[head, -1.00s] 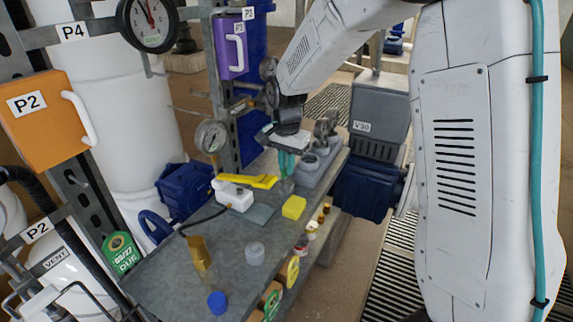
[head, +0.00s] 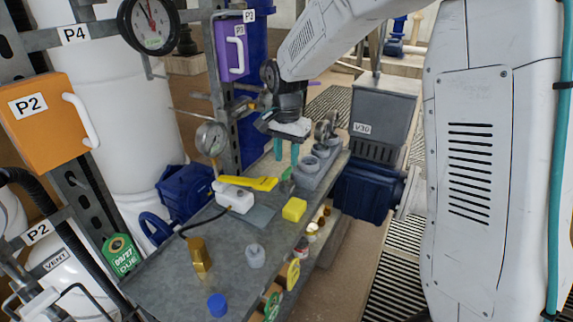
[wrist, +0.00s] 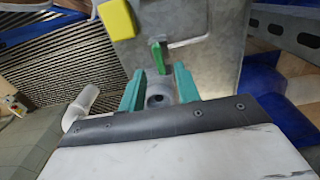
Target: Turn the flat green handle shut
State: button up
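The flat green handle (wrist: 158,54) shows in the wrist view just beyond my fingertips, above a grey round fitting (wrist: 160,95) with a dark hole. In the head view a small bit of green (head: 286,174) shows beside the far end of the yellow lever, partly hidden. My gripper (head: 286,151) is over the far part of the bench, its two teal fingers apart and pointing down. In the wrist view my gripper (wrist: 159,76) is open, with nothing held between its fingers. I cannot tell whether a fingertip touches the handle.
On the grey bench (head: 160,285) stand a yellow lever (head: 250,183) on a white body, a yellow block (head: 294,209), a brass piece (head: 199,257), a clear cup (head: 255,255) and a blue cap (head: 217,303). A pressure gauge (head: 211,139) stands left of my gripper.

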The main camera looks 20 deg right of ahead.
aim_at(287, 171)
jog(key=shift+r, duration=1.95)
jog(key=shift+s+n, duration=0.1)
jog(key=shift+n, duration=0.4)
jog(key=s+d+r+n, duration=0.1)
jog(key=s+r+n, duration=0.1)
jog(key=s, duration=0.9)
jog(key=s+d+r+n+t, duration=0.1)
jog(key=s+n, duration=0.3)
jog(key=s, duration=0.7)
jog(key=s+d+r+n, duration=0.1)
jog(key=s+r+n, duration=0.2)
jog(key=s, duration=0.8)
jog(key=shift+s, duration=0.2)
jog(key=shift+d, duration=0.15)
